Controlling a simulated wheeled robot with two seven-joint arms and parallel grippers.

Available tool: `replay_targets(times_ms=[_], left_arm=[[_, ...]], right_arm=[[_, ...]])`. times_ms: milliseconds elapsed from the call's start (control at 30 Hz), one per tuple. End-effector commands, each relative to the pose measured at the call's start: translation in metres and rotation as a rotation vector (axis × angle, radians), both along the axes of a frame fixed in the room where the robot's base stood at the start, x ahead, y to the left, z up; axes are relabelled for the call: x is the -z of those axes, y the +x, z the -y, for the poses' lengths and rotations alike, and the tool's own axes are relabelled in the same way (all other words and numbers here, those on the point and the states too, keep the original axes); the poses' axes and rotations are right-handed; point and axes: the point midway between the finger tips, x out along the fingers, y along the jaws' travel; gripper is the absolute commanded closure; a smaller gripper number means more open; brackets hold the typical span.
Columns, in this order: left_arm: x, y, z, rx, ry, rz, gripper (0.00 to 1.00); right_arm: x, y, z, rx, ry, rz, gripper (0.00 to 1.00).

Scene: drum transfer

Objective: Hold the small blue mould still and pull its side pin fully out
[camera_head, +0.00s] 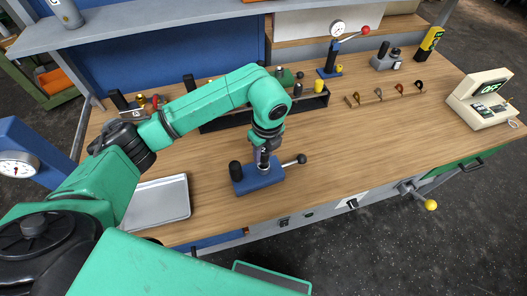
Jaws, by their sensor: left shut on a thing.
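The small blue mould (258,184) sits on the wooden bench top, right of the metal tray. A black knob stands at its left side. The side pin (293,162), a thin rod with a dark ball at its end, sticks out from the mould to the right. My left arm reaches over from the left and points down onto the mould. My left gripper (264,160) is shut on the mould's top part; its fingertips are small and hard to make out here. My right gripper does not show.
A metal tray (160,202) lies left of the mould. Behind my arm is a dark rack (310,102) with several parts. A hook stand (382,98) and a cream device (482,99) reading OFF stand to the right. The bench right of the mould is clear.

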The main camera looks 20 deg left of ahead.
Motion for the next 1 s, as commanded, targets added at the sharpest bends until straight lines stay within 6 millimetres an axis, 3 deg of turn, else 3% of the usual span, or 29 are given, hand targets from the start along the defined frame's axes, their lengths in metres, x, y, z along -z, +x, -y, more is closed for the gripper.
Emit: replay_targets(times_ms=[800,833,900,1000], left_arm=[[0.022,0.000,0.000,0.000,0.000,0.000,1.00],[0.021,0.000,0.000,0.000,0.000,0.000,0.57],[0.020,0.000,0.000,0.000,0.000,0.000,0.30],[0.020,0.000,0.000,0.000,0.000,0.000,0.26]], right_arm=[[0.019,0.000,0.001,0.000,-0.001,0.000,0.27],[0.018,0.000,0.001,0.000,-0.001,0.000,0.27],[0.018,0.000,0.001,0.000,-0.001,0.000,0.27],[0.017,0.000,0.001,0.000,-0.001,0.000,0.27]])
